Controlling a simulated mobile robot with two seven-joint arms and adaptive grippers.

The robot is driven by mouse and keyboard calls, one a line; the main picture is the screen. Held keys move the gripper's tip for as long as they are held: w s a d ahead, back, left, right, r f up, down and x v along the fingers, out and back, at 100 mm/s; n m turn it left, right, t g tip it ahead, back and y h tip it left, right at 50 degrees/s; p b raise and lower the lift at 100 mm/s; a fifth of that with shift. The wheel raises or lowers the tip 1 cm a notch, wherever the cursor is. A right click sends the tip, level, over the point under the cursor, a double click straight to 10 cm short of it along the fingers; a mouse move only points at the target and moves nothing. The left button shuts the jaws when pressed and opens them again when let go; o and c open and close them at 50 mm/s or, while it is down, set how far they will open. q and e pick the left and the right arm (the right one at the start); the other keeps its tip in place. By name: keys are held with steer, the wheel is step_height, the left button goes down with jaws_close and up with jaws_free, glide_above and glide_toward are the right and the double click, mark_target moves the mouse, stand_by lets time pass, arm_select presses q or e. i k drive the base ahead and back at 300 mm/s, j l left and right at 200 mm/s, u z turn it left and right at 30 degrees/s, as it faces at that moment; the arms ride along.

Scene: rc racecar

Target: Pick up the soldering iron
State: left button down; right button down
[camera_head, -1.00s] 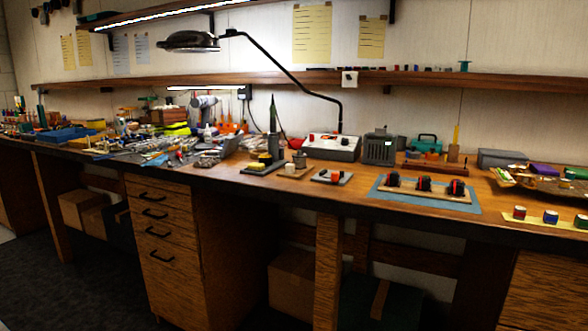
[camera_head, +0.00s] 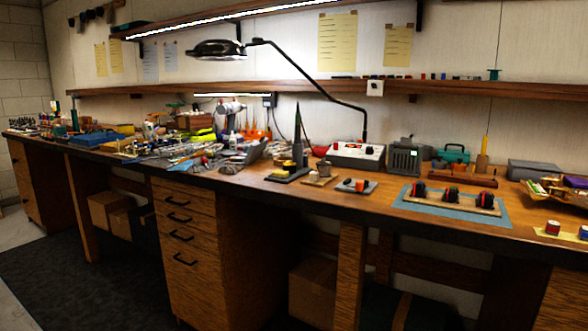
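A slim, dark pointed tool (camera_head: 298,124), which looks like the soldering iron, stands upright at the middle of the workbench. Its lower end is in a small dark stand (camera_head: 288,174), and where it meets the stand is too small to make out. A white and grey box with a red display (camera_head: 357,155), which looks like a soldering station, stands to its right. A thin dark cable shows between them. Neither of my grippers is in view.
A long wooden workbench (camera_head: 240,188) runs along the wall, its left part crowded with tools. A lamp (camera_head: 216,49) on a bent arm hangs above. A blue mat (camera_head: 408,205) with several red-black parts lies right. Dark floor mat (camera_head: 90,270) in front is clear.

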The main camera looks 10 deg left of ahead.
mark_target(298, 130)
steer(key=i+j+z, duration=0.1)
steer(key=z, duration=0.35)
steer(key=i+j+z, duration=0.4)
steer(key=j, duration=0.25)
steer(key=j+z, duration=0.15)
steer(key=j, duration=0.2)
steer(key=i+j, duration=0.1)
steer(key=j, duration=0.3)
steer(key=i+j+z, duration=0.1)
steer(key=j, duration=0.25)
steer(key=i+j+z, duration=0.1)
steer(key=j, duration=0.3)
